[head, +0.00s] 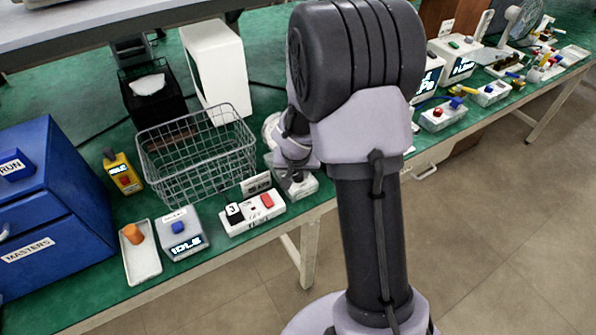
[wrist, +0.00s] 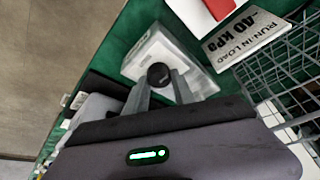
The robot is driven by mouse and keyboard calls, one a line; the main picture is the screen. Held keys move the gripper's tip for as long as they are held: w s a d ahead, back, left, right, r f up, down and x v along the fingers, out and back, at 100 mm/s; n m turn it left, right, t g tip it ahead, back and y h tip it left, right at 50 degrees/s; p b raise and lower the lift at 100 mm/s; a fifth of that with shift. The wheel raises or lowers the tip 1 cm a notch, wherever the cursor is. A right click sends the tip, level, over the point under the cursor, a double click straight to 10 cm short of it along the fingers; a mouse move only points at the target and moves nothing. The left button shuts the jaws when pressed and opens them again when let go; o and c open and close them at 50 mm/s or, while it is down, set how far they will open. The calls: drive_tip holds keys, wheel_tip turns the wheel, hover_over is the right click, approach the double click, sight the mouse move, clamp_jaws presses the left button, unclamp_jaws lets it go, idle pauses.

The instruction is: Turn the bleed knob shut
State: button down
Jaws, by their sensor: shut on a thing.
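A black round knob (wrist: 159,74), which I take to be the bleed knob, sits on a pale box (wrist: 150,50) in the wrist view. My gripper (wrist: 161,80) has its two grey fingers on either side of this knob and is shut on it. The fingers hide part of the box. The knob's turn position cannot be read. In the head view, the box (head: 304,186) shows at the bench's front edge under my wrist. My own arm hides the knob and the fingertips there.
A "RUN IN LOAD" card (wrist: 245,33) stands beside the box, with a wire basket (head: 195,160) behind. A white unit with a red switch (head: 252,213) is to the left. Several other devices line the bench. The floor (head: 490,220) in front is clear.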

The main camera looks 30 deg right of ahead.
drive_tip(key=shift+r+p, duration=0.1)
drive_tip(key=shift+p, duration=0.25)
